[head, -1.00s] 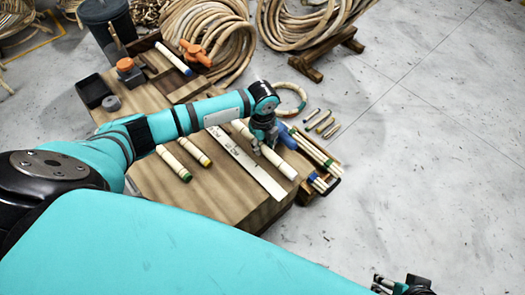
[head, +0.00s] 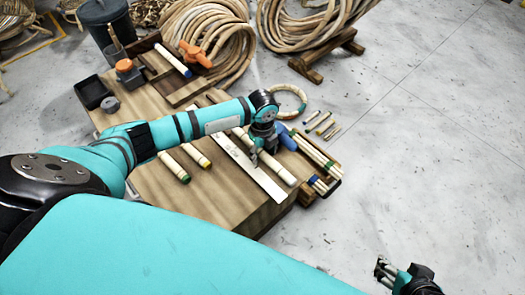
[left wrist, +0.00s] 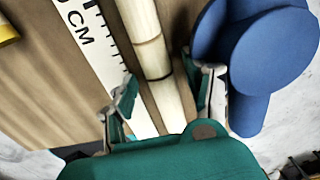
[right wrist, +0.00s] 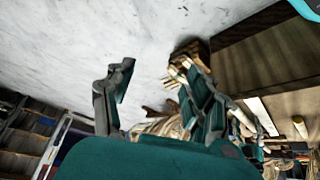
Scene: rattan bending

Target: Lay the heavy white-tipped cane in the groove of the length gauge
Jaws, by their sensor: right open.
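The white-tipped cane (head: 282,173) lies along the right side of the length gauge's white ruler strip (head: 233,152), roughly parallel to it. I cannot tell whether it rests fully in the groove. My left gripper (head: 258,160) is low over the cane. In the left wrist view, the cane (left wrist: 150,55) runs between the parted fingers (left wrist: 165,88), with gaps on both sides. The ruler strip (left wrist: 82,35) is left of it there. My right gripper (head: 382,272) is open and empty, away from the bench; it also shows in the right wrist view (right wrist: 160,82).
Two shorter canes, green-tipped (head: 172,165) and yellow-tipped (head: 195,154), lie left of the gauge. A blue object (head: 286,138) stands close to the left gripper's right side. A side tray of canes (head: 318,160) borders the bench (head: 225,205).

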